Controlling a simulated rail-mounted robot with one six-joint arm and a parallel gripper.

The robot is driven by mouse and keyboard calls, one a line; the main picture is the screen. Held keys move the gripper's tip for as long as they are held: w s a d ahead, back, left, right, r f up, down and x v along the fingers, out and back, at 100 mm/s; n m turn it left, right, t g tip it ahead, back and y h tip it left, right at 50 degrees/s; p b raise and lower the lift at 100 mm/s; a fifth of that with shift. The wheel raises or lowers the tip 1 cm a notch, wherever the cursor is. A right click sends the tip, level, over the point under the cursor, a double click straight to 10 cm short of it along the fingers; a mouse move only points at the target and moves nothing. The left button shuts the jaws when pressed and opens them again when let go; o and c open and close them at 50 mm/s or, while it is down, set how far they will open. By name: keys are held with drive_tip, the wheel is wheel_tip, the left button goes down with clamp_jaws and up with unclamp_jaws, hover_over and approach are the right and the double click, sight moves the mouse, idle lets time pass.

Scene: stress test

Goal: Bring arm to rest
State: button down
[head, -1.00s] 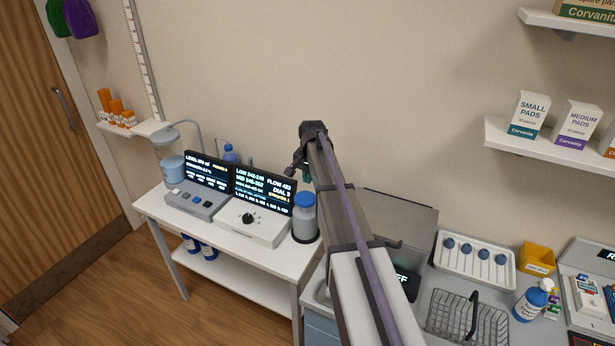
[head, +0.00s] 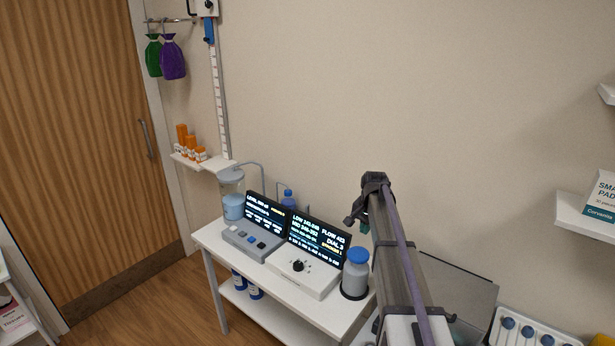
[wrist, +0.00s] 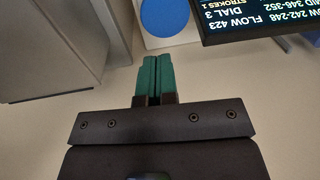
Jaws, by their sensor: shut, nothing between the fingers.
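My arm (head: 403,265) reaches up from the bottom of the head view, raised in front of the wall and the right end of the white bench. My gripper (head: 364,226) is at its far end, small and partly hidden by the wrist. In the wrist view the two green fingers of my gripper (wrist: 155,60) lie side by side, shut, with nothing between them. They are apart from the blue-lidded grey bottle (head: 357,275), whose lid also shows in the wrist view (wrist: 165,14).
The white bench (head: 222,243) carries the left console (head: 252,242), the dial unit (head: 298,270) and a container of blue liquid (head: 233,206). A grey open lid (head: 460,290) stands right of my arm. A shelf (head: 585,215) juts out at right. The wall above is clear.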

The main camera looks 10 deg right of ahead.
drive_tip(key=s+a+f+n+b, duration=0.2)
drive_tip(key=s+a, duration=0.4)
drive_tip(key=s, duration=0.4)
drive_tip(key=s+a+f+n+b, duration=0.2)
drive_tip(key=s+a+n, duration=0.2)
drive_tip(key=s+a, duration=0.3)
drive_tip(key=s+a+f+n+g+b, duration=0.1)
drive_tip(key=s+a+f+n+b, duration=0.2)
drive_tip(key=s, duration=0.9)
drive_tip(key=a, duration=0.3)
drive_tip(key=shift+s+a+n, duration=0.3)
drive_tip(key=shift+a+n, duration=0.05)
drive_tip(key=shift+n, duration=0.05)
